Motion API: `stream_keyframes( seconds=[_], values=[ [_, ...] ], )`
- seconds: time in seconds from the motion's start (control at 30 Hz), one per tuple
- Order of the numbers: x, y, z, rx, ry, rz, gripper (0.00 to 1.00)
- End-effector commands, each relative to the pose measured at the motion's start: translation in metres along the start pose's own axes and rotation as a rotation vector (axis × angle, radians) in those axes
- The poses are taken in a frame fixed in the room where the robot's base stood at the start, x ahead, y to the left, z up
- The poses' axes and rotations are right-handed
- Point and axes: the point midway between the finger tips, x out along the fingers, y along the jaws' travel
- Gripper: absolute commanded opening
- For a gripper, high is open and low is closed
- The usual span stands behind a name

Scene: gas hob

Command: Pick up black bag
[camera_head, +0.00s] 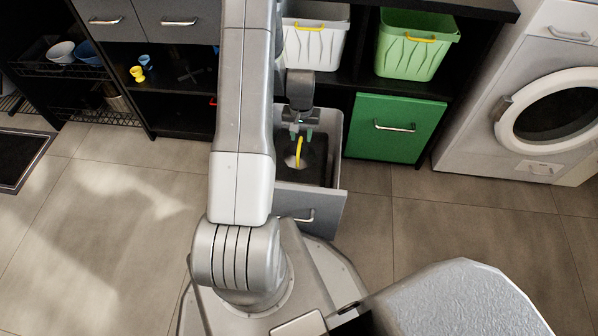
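A dark, bag-like thing (314,165), which I take as the black bag, sits in a pulled-out grey drawer (311,203) near the picture's middle. A curved yellow strip like a handle (299,152) stands up from it. A pale round patch shows beside the strip, and I cannot tell what it is. My gripper (301,134) points down over the drawer, just above the yellow strip. Its two fingers look apart with nothing between them. I cannot tell whether they touch the strip. My arm hides the drawer's left side.
A green closed drawer front (394,128) is right of the open drawer. Above stand a white bin (313,45) and a light green bin (415,45). A washing machine (535,95) is at right. Yellow cups (138,73) sit on a shelf at left.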

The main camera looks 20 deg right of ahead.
Motion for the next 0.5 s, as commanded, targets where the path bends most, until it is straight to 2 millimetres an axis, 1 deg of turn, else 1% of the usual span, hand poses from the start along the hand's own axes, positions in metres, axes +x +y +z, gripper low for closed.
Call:
stream_keyframes(
  seconds=[0.03,0.13,0.27,0.37,0.5],
  values=[
    [0.012,0.000,0.000,0.000,-0.001,0.000,0.36],
    [0.021,0.000,0.000,0.000,-0.001,0.000,0.36],
    [0.026,-0.001,0.000,0.000,0.000,0.000,0.36],
    [0.034,-0.002,0.001,-0.001,0.000,0.000,0.36],
    [0.055,-0.004,0.004,-0.001,-0.002,0.000,0.36]
  ],
)
